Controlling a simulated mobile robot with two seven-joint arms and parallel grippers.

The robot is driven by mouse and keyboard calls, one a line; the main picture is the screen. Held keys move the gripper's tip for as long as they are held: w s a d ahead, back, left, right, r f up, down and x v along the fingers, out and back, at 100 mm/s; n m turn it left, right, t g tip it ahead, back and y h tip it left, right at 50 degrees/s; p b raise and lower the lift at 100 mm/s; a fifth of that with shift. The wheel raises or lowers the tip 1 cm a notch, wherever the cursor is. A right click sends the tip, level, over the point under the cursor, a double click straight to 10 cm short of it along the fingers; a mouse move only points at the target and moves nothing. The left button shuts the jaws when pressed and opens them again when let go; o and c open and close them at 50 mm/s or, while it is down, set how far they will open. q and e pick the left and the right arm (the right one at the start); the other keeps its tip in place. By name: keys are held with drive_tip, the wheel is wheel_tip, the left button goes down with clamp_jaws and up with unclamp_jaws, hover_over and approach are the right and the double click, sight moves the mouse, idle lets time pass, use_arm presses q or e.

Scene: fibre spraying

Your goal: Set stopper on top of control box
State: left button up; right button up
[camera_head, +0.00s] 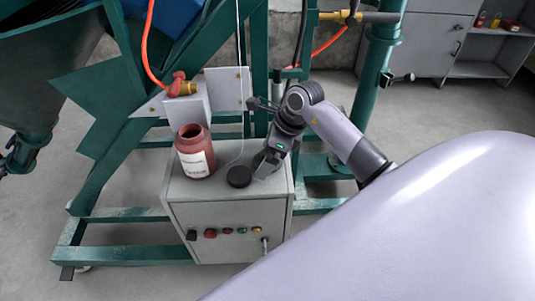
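The control box (226,216) is a grey cabinet with buttons on its front, standing in the middle of the view. The stopper (239,176), a black round cap, lies flat on its top near the front edge. A brown-red jar (195,153) with a white label and an open mouth stands to its left on the same top. My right gripper (264,165) points down just right of the stopper, apart from it. Its fingers look spread with nothing between them. My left gripper is not in view.
Green frame posts (257,70) rise behind the box. A small grey box with a red-handled valve (181,86) and an orange hose stands behind the jar. A grey cabinet (425,42) is at the back right. The floor at the lower left is clear.

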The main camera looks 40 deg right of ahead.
use_arm(q)
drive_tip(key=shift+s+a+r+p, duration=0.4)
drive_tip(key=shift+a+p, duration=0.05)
drive_tip(key=shift+p, duration=0.55)
use_arm(e)
drive_tip(key=v, duration=1.2)
drive_tip(key=shift+r, duration=0.15)
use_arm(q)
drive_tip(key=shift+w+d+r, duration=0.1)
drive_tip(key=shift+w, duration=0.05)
